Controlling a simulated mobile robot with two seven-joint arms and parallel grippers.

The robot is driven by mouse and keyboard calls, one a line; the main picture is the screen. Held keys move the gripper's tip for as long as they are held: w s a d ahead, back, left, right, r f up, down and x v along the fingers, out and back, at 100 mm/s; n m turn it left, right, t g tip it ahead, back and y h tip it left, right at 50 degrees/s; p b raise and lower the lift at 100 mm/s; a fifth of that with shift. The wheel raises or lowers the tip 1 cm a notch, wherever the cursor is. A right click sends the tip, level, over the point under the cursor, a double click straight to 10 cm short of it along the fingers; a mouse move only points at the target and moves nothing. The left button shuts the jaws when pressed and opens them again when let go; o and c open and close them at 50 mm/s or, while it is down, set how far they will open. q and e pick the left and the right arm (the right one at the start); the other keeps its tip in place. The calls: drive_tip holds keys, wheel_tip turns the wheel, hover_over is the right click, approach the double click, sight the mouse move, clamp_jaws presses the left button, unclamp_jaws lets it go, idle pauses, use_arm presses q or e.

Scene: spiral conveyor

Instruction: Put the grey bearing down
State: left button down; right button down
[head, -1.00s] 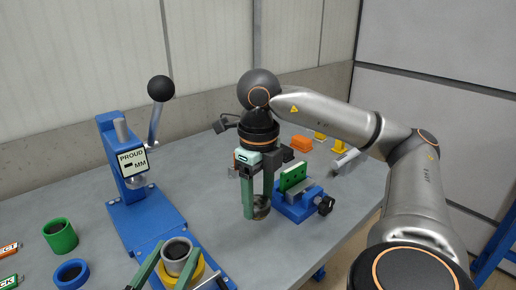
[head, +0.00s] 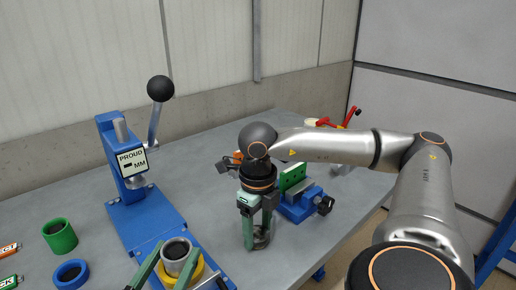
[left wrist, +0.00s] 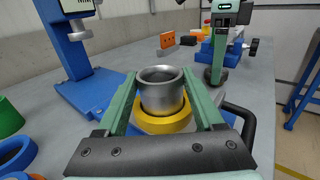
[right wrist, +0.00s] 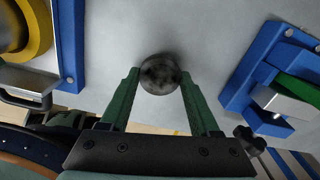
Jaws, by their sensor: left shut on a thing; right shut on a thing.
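A dark grey round piece, seemingly the grey bearing (head: 262,239), sits between the fingertips of my right gripper (head: 258,238). It also shows in the right wrist view (right wrist: 159,73). My right gripper points down and is shut on it, at or just above the bench top; I cannot tell if it touches. My left gripper (left wrist: 162,98) is shut on a grey hollow sleeve (left wrist: 161,90), upright with its open end up. The sleeve stands within a yellow ring (left wrist: 167,122) at the front of the blue press base. In the head view the sleeve (head: 177,251) is partly hidden by the fingers.
The blue press (head: 127,165) with its black-knobbed lever stands left. A blue vise (head: 297,205) with a green block (head: 292,178) is close right of my right gripper. A green ring (head: 60,236) and a blue ring (head: 71,273) lie left.

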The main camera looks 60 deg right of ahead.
sight(257, 233)
use_arm(q)
drive_tip(key=shift+w+f, duration=0.15)
drive_tip(key=shift+f, duration=0.35)
use_arm(e)
drive_tip(key=shift+c, duration=0.6)
unclamp_jaws()
wheel_tip(257, 233, up, 12)
drive_tip(key=shift+r, duration=0.15)
use_arm(q)
drive_tip(key=shift+c, duration=2.4)
unclamp_jaws()
drive_tip(key=shift+o, duration=1.4)
drive_tip(key=shift+r, duration=0.1)
drive_tip(key=shift+o, duration=1)
drive_tip(key=shift+r, duration=0.2)
